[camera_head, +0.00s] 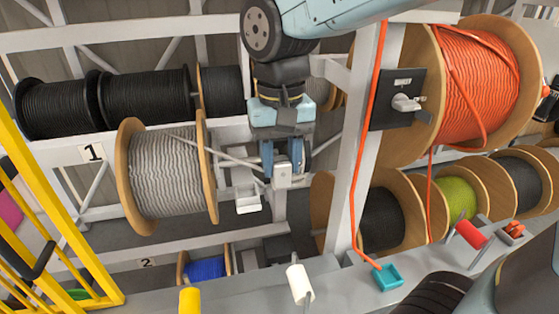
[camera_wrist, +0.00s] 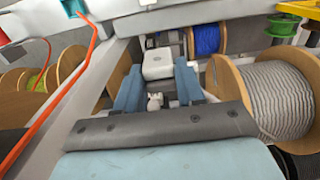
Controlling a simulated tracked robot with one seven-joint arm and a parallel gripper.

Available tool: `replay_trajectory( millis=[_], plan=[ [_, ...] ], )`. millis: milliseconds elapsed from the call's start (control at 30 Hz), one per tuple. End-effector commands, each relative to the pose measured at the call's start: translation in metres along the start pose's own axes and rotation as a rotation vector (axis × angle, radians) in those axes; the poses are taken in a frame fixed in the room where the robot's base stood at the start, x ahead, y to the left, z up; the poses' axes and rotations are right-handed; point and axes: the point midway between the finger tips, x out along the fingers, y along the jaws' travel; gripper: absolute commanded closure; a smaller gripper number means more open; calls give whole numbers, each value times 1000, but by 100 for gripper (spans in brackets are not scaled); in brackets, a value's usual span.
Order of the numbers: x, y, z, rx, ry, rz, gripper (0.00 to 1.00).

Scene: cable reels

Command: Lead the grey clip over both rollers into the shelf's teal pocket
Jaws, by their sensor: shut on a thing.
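My gripper (camera_head: 283,168) is shut on the light grey clip (camera_head: 283,180), hanging in front of the rack to the right of the grey cable reel (camera_head: 165,177). A grey strand runs from that reel towards my gripper. In the wrist view the clip (camera_wrist: 157,62) shows as a pale block at my fingertips (camera_wrist: 158,76). The teal pocket (camera_head: 387,277) sits on the front ledge, lower right of my gripper; part of it shows in the wrist view (camera_wrist: 70,7). A white roller (camera_head: 300,283) and a red roller (camera_head: 471,234) stand along the ledge; a yellow one (camera_head: 190,300) is at left.
An orange cable (camera_head: 353,180) runs down the white post to the teal pocket. The orange reel (camera_head: 475,90) stands at upper right, above green and dark reels. A white tray (camera_head: 248,204) is beside my gripper. A yellow frame (camera_head: 60,220) stands at left.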

Motion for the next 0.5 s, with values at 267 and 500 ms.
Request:
replay_trajectory(
  millis=[267, 500],
  plan=[
    [-19, 0, 0, 0, 1, -1, 93],
    [-34, 0, 0, 0, 2, -1, 93]
  ],
)
